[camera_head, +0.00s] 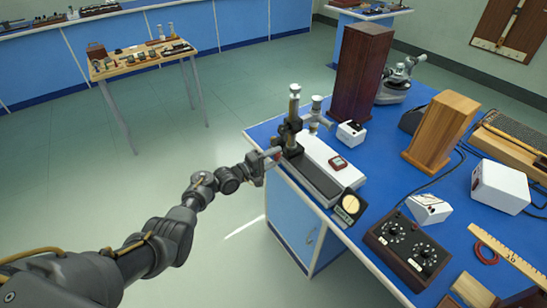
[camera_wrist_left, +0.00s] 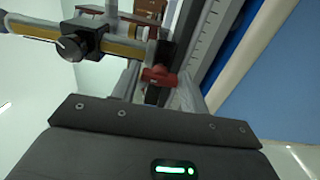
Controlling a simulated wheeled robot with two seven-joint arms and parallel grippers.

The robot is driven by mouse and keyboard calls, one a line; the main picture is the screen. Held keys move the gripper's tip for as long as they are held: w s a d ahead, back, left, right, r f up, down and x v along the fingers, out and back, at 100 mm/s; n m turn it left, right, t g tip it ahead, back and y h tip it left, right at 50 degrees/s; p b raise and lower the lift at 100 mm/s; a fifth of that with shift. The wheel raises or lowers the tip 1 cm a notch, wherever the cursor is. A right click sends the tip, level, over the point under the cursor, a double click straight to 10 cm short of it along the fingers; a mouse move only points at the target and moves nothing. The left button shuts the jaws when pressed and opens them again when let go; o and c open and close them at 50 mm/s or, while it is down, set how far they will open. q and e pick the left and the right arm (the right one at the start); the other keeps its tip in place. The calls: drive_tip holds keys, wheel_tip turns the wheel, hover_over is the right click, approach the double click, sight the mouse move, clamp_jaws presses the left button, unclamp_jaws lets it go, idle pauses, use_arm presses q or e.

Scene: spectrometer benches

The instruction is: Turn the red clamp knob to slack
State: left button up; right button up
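The red clamp knob (camera_wrist_left: 158,77) is a small winged handle on a dark clamp block at the end of the spectrometer's rail. In the head view the red knob (camera_head: 275,154) is a small spot, partly hidden by my left gripper (camera_head: 266,160). In the left wrist view the gripper's pale fingers (camera_wrist_left: 160,90) stand apart, one on each side of the knob. I see no clear contact between the fingers and the knob. The spectrometer (camera_head: 308,174), with its upright metal posts, stands at the blue bench's left edge. My right gripper is not in view.
The blue bench (camera_head: 385,178) also carries a white power box (camera_head: 351,133), a dark dial box (camera_head: 407,249), a small meter (camera_head: 350,204) and wooden blocks. A tall dark wooden block (camera_head: 361,72) stands behind the spectrometer.

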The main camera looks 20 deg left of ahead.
use_arm(q)
drive_tip(key=shift+o, duration=1.4)
drive_tip(key=shift+s, duration=0.1)
drive_tip(key=v, duration=1)
drive_tip(key=shift+s+a+p, duration=0.2)
drive_tip(key=shift+a+p, duration=0.05)
drive_tip(key=shift+p, duration=0.1)
